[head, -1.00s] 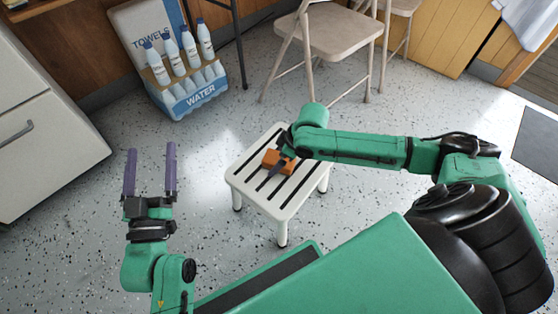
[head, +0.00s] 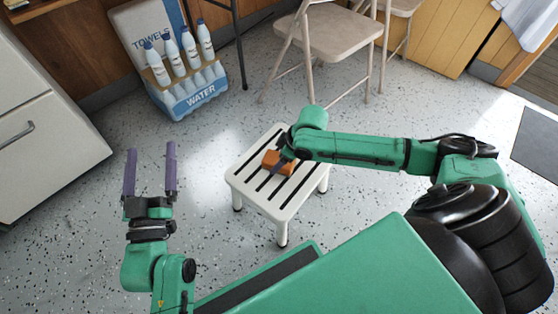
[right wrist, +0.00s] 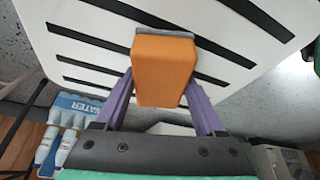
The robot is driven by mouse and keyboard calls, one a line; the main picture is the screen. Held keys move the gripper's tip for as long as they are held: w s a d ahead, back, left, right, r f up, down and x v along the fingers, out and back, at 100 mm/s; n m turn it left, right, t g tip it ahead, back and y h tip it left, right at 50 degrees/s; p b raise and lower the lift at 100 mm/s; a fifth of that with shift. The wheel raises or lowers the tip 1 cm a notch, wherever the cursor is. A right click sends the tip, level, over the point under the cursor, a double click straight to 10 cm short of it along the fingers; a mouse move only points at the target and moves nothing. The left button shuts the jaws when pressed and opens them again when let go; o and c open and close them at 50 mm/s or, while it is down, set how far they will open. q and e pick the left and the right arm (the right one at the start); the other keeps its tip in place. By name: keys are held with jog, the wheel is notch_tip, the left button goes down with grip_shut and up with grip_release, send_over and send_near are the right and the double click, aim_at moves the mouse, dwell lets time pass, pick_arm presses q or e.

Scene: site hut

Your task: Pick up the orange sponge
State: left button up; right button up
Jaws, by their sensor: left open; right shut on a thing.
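The orange sponge (head: 283,162) is at the white slatted stool (head: 262,201), over its top. In the right wrist view the sponge (right wrist: 161,72) shows an orange face with a grey layer along its far edge. My right gripper (head: 284,164) is shut on the sponge, with a purple finger (right wrist: 121,100) on each side of it. Whether the sponge touches the stool top (right wrist: 90,50) cannot be told. My left gripper (head: 150,172) is open and empty, its purple fingers pointing up the picture, left of the stool.
A pack of water bottles (head: 187,88) stands on the floor at the back left. A folding chair (head: 327,40) stands behind the stool. A white cabinet (head: 45,130) is at the left. The speckled floor (head: 200,150) around the stool is clear.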

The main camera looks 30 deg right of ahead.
notch_tip(320, 180, up, 3)
jog(key=shift+f+p, duration=0.1)
jog(key=shift+p, duration=0.25)
pick_arm(q)
jog(key=s+d+f+g+y+p, duration=0.1)
jog(key=s+f+g, duration=0.4)
jog(key=f, duration=0.5)
jog(key=s+f+g+y+p, duration=0.1)
jog(key=s+f+g, duration=0.1)
jog(key=s+f, duration=0.65)
pick_arm(e)
notch_tip(320, 180, up, 4)
jog(key=shift+f, duration=0.2)
pick_arm(q)
jog(key=r+g+p, duration=0.1)
jog(key=p, duration=0.1)
jog(key=w+r+g+p, duration=0.1)
jog(key=r+p, duration=0.1)
jog(key=a+r+g+p, duration=0.1)
jog(key=p, duration=0.2)
jog(key=shift+w+r, duration=0.2)
jog(key=shift+r, duration=0.1)
pick_arm(e)
notch_tip(320, 180, up, 14)
